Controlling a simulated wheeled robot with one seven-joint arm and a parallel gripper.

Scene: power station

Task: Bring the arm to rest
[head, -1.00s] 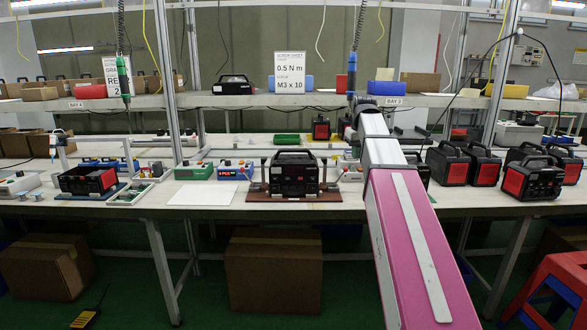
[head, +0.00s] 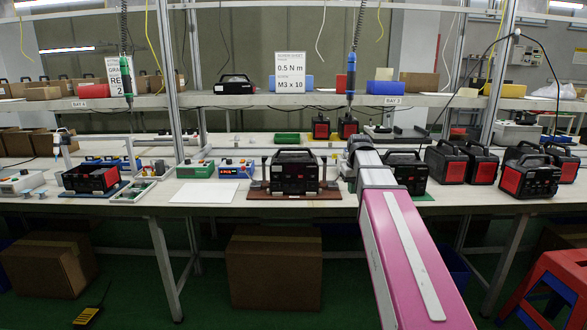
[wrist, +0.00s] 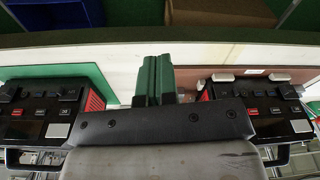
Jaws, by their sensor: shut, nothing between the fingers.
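My arm reaches forward over the bench in the head view, with its far end between two black power stations. My gripper (wrist: 153,80) shows in the wrist view as two green fingers pressed together, with nothing between them; the head view hides its fingertips behind the arm. One power station (head: 293,175) stands on a brown board, left of my arm in the head view. Another power station (head: 406,172) stands on a green mat right of my arm, partly covered by it. In the wrist view the fingers lie between these two, above the white bench strip.
The bench (head: 210,212) has a white sheet (head: 203,192) left of centre. Several power stations (head: 528,178) stand at the right. A screwdriver (head: 351,72) hangs above my arm's end. A shelf (head: 240,101) runs behind. A red stool (head: 552,290) stands at the lower right.

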